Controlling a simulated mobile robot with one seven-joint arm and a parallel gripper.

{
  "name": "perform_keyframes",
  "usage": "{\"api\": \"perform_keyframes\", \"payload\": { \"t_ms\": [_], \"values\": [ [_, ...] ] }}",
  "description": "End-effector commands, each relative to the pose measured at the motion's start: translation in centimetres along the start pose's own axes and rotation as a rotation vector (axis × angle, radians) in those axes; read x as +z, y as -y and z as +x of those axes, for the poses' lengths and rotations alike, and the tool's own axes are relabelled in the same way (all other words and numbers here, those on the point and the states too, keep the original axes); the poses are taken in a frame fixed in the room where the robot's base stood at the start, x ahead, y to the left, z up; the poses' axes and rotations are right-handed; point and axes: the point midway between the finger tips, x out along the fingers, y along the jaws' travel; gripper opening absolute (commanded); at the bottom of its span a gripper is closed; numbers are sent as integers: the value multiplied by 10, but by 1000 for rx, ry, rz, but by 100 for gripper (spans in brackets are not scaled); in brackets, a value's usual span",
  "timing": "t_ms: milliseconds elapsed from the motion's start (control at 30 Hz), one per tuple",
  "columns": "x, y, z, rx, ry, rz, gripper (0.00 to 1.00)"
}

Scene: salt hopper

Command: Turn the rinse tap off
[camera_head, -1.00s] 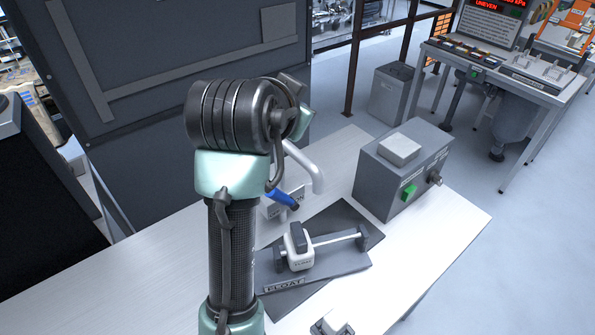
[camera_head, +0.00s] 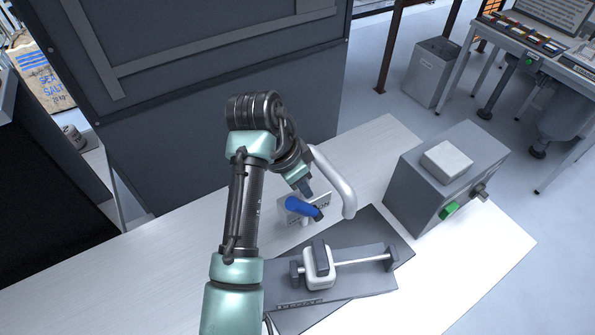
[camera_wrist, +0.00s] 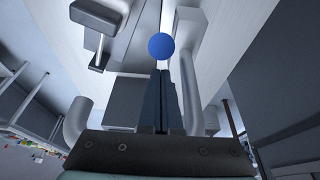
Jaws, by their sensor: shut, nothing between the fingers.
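In the wrist view the blue handle (camera_wrist: 161,45) shows end-on as a round shape just beyond my closed fingertips (camera_wrist: 163,74). I cannot tell whether they touch it.
A grey box (camera_head: 425,190) with a green button stands to the right. A dark panel (camera_head: 190,130) rises behind the bench (camera_head: 160,262). The bench left of my arm is clear.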

Motion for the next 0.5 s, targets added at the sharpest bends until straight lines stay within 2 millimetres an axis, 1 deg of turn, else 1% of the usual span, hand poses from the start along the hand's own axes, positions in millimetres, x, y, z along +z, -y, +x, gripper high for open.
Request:
{"api": "perform_keyframes", "payload": {
  "t_ms": [100, 200, 500],
  "values": [
    [0, -1, 14, 3, 1, 0, 0],
    [0, 0, 21, 1, 1, 0, 0],
    [0, 0, 25, -1, 0, 0, 0]
  ]
}}
